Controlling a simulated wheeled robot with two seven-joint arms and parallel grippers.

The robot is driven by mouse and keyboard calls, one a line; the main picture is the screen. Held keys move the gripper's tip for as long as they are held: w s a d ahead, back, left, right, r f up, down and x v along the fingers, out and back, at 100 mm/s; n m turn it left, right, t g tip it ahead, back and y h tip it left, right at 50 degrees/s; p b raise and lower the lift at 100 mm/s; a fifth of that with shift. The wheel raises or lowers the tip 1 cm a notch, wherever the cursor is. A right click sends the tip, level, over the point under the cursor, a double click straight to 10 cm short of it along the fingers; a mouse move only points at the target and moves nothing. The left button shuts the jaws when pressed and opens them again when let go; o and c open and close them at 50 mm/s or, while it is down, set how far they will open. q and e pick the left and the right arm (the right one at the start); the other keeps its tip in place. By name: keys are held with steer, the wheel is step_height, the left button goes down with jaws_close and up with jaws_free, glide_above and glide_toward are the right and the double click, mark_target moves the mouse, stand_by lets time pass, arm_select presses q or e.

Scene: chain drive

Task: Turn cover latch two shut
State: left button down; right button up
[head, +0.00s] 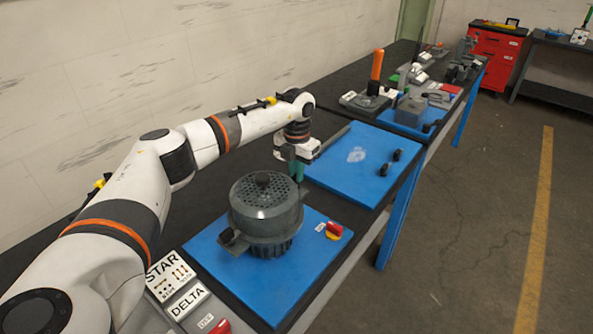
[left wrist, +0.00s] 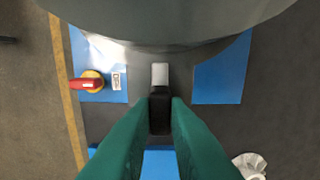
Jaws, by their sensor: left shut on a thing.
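The dark grey round housing with a perforated cover (head: 262,195) stands upright on a blue mat (head: 215,262). A dark tab (head: 228,238) sticks out at its lower left side. My left gripper (head: 298,178) is at the housing's far right side, pointing down. In the left wrist view its green fingers (left wrist: 160,118) are shut on the black latch handle (left wrist: 160,108), with a light grey piece (left wrist: 160,75) between handle and housing (left wrist: 165,22). No latch number is readable. My right gripper is not in view.
A red and yellow rotary switch (head: 334,230) sits on the mat right of the housing. STAR and DELTA signs (head: 188,302) stand at the front left. Behind is another blue mat (head: 335,178) with small black parts (head: 390,163), mostly clear.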

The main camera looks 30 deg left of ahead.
arm_select(q)
steer(key=c, duration=1.4)
jaws_free()
step_height(320, 180, up, 12)
steer(key=b, duration=0.3)
steer(key=shift+r, duration=0.15)
